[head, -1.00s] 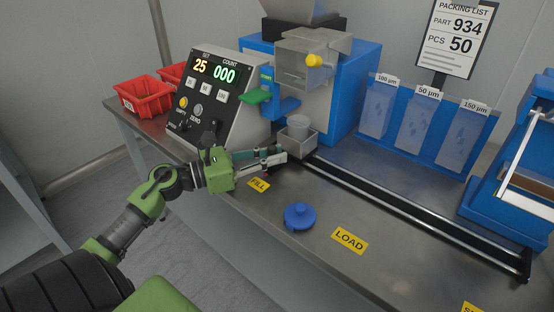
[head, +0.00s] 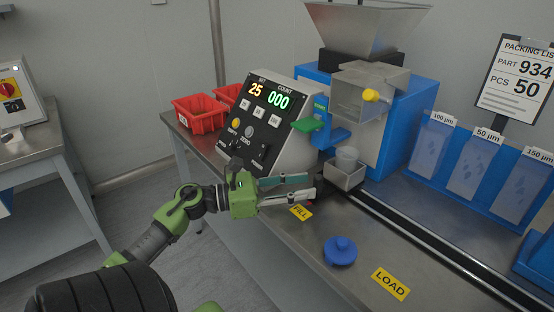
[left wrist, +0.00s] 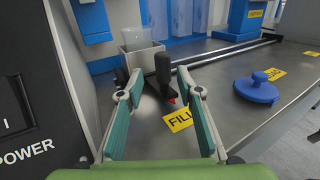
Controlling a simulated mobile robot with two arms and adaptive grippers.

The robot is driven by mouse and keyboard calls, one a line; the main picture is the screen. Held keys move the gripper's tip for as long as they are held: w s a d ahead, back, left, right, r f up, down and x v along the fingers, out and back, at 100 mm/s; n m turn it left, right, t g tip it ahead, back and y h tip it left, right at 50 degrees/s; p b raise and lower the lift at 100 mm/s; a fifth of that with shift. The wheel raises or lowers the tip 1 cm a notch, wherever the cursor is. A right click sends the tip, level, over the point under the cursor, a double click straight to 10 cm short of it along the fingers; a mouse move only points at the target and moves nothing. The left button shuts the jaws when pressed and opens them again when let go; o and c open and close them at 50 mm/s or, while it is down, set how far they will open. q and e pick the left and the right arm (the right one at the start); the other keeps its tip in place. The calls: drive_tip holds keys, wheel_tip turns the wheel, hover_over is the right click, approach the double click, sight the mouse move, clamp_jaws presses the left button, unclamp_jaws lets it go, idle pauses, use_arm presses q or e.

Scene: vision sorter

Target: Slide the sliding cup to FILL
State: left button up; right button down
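The sliding cup is a translucent cup in a square metal holder (head: 345,175), at the end of its black rail under the machine's outlet. The left wrist view shows it too (left wrist: 141,53), with an upright black handle (left wrist: 163,70) on its near side. The yellow FILL label (head: 301,212) lies on the table just in front of this end. My left gripper (head: 313,187) is open and empty, just left of the cup. In the left wrist view its fingertips (left wrist: 159,85) stand apart, with the handle between and just beyond them. My right gripper is out of view.
The control panel (head: 265,125) stands close behind my left gripper. A blue lidded knob piece (head: 340,252) and the LOAD label (head: 390,284) are on the table to the front. Red bins (head: 200,115) stand behind the panel. The rail (head: 430,245) runs clear toward the lower right.

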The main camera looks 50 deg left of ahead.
use_arm(q)
drive_tip(key=v, duration=0.7)
drive_tip(key=shift+s+a, duration=0.2)
drive_tip(key=shift+s, duration=0.15)
idle(0.4)
